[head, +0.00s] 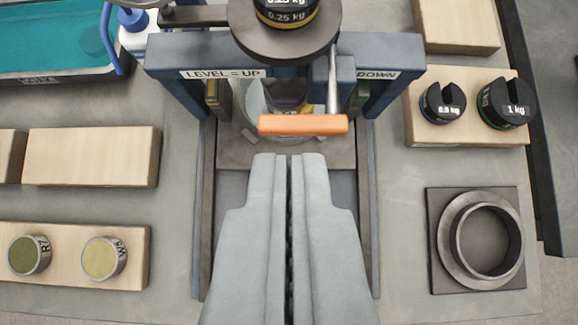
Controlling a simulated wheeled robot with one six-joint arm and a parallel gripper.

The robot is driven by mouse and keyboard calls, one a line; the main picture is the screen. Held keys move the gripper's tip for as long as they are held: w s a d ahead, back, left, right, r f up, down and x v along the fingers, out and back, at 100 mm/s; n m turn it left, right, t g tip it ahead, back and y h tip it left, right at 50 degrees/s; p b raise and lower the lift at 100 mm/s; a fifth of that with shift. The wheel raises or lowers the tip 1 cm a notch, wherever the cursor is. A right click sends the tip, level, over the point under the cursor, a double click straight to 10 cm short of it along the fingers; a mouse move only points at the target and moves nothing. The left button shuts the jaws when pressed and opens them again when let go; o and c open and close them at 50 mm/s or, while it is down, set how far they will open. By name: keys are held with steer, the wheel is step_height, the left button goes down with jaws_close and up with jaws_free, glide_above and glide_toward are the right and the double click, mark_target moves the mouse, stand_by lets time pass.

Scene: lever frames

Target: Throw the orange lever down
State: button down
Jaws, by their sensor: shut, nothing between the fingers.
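The orange lever (303,125) is a horizontal bar near the middle of the head view, in front of a blue frame (168,70). A grey rod rises from its right part toward the frame. White labels on the frame read "LEVEL = UP" (222,74) and "DOWN" (377,75). My gripper (289,156) is shut and empty, its fingertips just below the lever in the picture. I cannot tell whether they touch it. Part of the mechanism behind the lever is hidden.
Black weights (287,15) sit on a round plate above the frame. Wooden blocks (90,157) lie left, with two small tins (103,258) on one. Slotted weights (507,104) rest on a block at right, above a metal ring (448,240). A teal tray (50,77) is at upper left.

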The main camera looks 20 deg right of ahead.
glide_above(290, 132)
steer(key=s, duration=0.1)
step_height(290, 132, down, 5)
step_height(290, 132, down, 4)
steer(key=shift+w+a+r, duration=0.1)
steer(key=shift+a+r, duration=0.05)
steer(key=shift+r, duration=0.1)
steer(key=shift+f, duration=0.65)
